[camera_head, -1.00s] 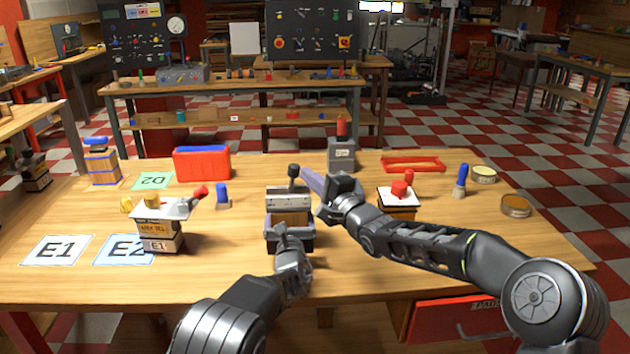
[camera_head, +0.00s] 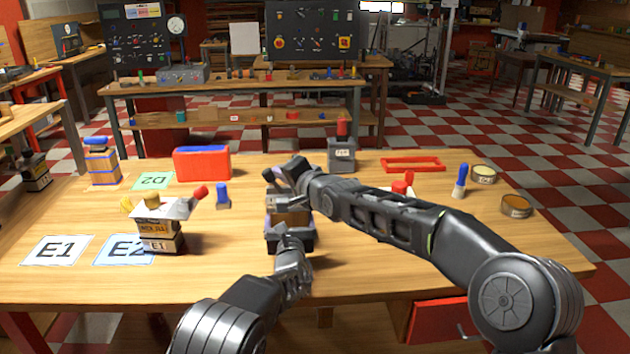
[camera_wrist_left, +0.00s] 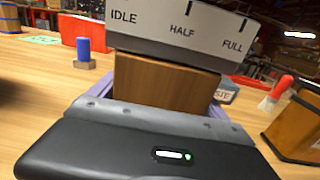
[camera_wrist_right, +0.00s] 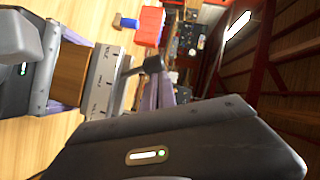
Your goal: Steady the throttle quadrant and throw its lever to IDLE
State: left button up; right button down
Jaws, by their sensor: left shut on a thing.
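The throttle quadrant (camera_head: 291,217) stands on the table, with a wooden body and a grey top marked IDLE, HALF and FULL (camera_wrist_left: 180,38). My left gripper (camera_head: 290,228) is shut on its body; its purple fingers lie on both sides of the wood in the left wrist view (camera_wrist_left: 166,85). My right gripper (camera_head: 274,182) is above the quadrant's left part and looks shut, its fingers together beside the lever in the right wrist view (camera_wrist_right: 163,90). The dark lever knob (camera_wrist_right: 153,64) leans towards the IDLE end. The arm hides most of the lever in the head view.
A grey box with a red top (camera_head: 341,153) stands behind the quadrant. A red-handled device on the E1 box (camera_head: 160,225) and a blue post (camera_head: 222,196) stand to the left. A red-topped box (camera_head: 402,187) is partly behind my right arm.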

pick_arm(q)
jog(key=shift+d, duration=0.15)
pick_arm(e)
jog(key=shift+a, duration=0.2)
jog(key=w+d+r+v, duration=0.1)
jog(key=d+v, duration=0.1)
jog(key=v, duration=1.1)
jog(key=shift+w+r, duration=0.25)
jog(key=shift+r, duration=0.15)
pick_arm(q)
jog(key=o, duration=1.6)
jog(key=shift+a, duration=0.2)
jog(key=shift+o, duration=0.2)
